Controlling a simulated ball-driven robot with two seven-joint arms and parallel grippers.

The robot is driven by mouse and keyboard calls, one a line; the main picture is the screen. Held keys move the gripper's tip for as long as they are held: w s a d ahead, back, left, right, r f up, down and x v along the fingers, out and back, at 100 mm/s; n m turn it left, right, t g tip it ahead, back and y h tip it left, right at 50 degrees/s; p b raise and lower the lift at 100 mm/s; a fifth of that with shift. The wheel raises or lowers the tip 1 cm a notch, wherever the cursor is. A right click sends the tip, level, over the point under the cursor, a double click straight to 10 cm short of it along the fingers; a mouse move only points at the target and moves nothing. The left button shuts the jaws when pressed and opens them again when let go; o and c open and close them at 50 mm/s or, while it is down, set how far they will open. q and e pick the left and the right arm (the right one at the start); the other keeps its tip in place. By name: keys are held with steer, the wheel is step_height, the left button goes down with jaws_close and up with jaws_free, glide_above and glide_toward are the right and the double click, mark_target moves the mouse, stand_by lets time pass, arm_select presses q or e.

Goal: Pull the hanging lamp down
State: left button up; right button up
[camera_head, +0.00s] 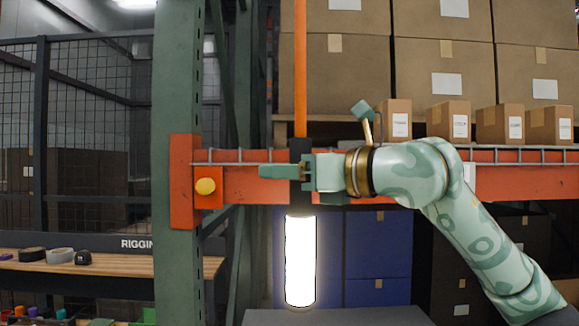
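The hanging lamp is a glowing white tube (300,262) with a black upper part (300,148), hanging upright from an orange cord (300,70). My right gripper (284,172) reaches in from the right at the height of the black part. Its pale green fingers point left, and a fingertip shows past the left side of the black part. The fingers overlap the black part in this view, so I cannot tell whether they are closed on it. My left gripper is not in view.
A green rack post (178,90) and an orange beam (520,185) stand behind the lamp. Cardboard boxes (445,80) fill the shelf above. Blue totes (378,245) are below. A grey surface (335,317) lies under the lamp. A wooden bench (110,263) is at left.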

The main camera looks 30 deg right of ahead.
steer(key=shift+d+r, duration=0.1)
steer(key=shift+r, duration=0.1)
steer(key=shift+s, duration=0.1)
steer(key=shift+s+d, duration=0.2)
steer(key=shift+s, duration=0.05)
steer(key=b+v, duration=0.4)
steer(key=v, duration=1.1)
steer(key=shift+s+b, duration=0.3)
steer(key=shift+b, duration=0.1)
steer(key=shift+f, duration=0.1)
